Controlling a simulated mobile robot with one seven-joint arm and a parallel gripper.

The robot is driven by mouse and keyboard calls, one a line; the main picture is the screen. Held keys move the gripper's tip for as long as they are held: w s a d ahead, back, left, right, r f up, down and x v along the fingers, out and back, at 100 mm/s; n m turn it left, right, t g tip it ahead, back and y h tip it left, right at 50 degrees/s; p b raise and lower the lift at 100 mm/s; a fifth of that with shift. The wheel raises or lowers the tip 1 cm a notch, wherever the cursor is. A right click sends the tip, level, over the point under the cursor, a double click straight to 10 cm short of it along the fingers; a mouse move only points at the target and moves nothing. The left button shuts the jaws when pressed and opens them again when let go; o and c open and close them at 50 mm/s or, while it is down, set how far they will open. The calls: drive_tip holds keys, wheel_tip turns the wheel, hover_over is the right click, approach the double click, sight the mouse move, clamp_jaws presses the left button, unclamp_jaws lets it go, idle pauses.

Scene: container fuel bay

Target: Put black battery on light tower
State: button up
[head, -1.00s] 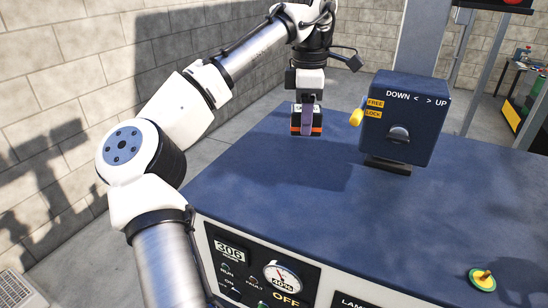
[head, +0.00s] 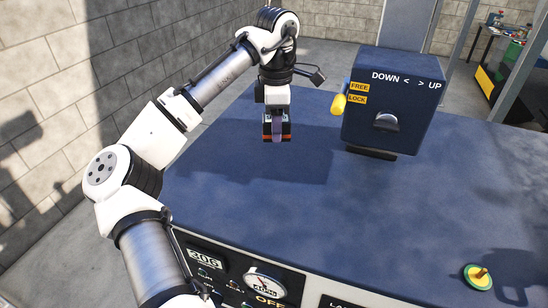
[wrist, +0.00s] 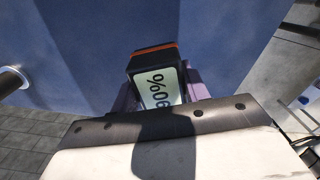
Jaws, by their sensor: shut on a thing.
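My gripper (head: 277,128) is shut on the black battery (head: 267,131), which has an orange band near its lower end. The battery hangs over the left part of the light tower's blue top (head: 230,165); whether it touches the top, I cannot tell. The light tower's front panel (head: 235,275) shows the number 306, a gauge reading 40% and the word OFF.
A dark winch box (head: 390,105) marked DOWN and UP stands right of my gripper, with a yellow-tipped FREE/LOCK lever (head: 339,103). A block wall (head: 80,100) stands at left.

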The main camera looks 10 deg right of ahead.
sight(276, 170)
wheel_tip(276, 170, down, 10)
drive_tip(key=shift+f+p, duration=0.1)
drive_tip(key=shift+p, duration=0.6)
drive_tip(key=shift+f, duration=0.1)
drive_tip(key=o, duration=1.2)
drive_tip(key=shift+o, duration=0.2)
wheel_tip(276, 170, up, 12)
drive_tip(key=shift+f+b, duration=0.1)
drive_tip(key=shift+b, duration=0.9)
drive_tip(key=shift+r, duration=0.25)
